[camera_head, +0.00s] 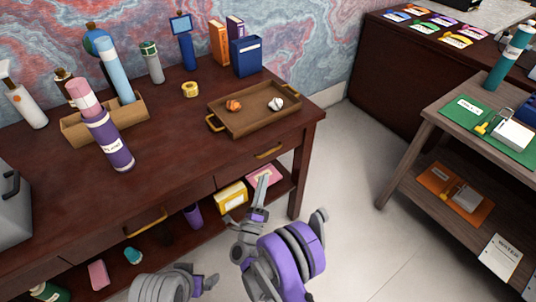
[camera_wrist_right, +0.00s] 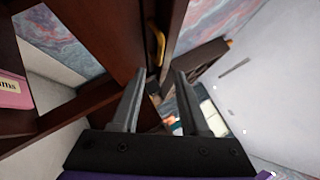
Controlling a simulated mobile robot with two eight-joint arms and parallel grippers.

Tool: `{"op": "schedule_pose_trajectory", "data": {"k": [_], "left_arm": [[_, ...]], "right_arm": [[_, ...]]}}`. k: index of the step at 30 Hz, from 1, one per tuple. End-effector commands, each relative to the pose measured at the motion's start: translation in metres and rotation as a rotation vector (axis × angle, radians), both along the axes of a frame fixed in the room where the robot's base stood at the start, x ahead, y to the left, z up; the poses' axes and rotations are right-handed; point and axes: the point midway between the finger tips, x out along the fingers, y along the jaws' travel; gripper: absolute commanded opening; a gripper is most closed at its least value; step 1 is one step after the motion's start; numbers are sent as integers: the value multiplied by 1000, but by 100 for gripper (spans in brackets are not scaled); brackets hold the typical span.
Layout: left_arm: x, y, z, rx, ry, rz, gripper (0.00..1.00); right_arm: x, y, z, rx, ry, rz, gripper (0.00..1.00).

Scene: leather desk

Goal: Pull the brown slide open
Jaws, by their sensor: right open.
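The desk (camera_head: 190,150) is dark brown wood with brown slides (drawers) in its front. The right slide (camera_head: 243,167) looks shut and has a gold handle (camera_head: 270,152). Another slide further left has a gold handle (camera_head: 147,222). My right gripper (camera_head: 262,190) is in front of and below the right slide, open and apart from its handle. In the right wrist view, the open fingers (camera_wrist_right: 160,76) have nothing between them, and a gold handle (camera_wrist_right: 157,42) shows just beyond their tips. My left gripper is not clearly seen.
A wooden tray (camera_head: 222,121) with two crumpled balls sits on the desktop above the right slide. Bottles, a wooden box (camera_head: 72,135) and books stand further back. A lower shelf holds a yellow box (camera_head: 231,196). The floor (camera_head: 345,190) to the right is clear.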

Motion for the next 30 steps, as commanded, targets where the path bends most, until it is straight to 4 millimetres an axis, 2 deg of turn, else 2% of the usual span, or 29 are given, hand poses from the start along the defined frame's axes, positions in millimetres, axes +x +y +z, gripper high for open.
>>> {"op": "schedule_pose_trajectory", "data": {"k": [6,12,18,26,30], "left_arm": [[0,0,3,0,-1,0,100],[0,0,5,0,-2,0,100],[0,0,6,0,-2,0,100],[0,0,6,0,-2,0,100],[0,0,6,0,-2,0,100]], "right_arm": [[39,-10,18,-3,1,-1,45],[67,-16,29,-4,0,0,45],[79,-18,34,-4,1,1,45],[80,-18,35,-4,1,2,45],[80,-18,35,-4,1,2,21]]}}
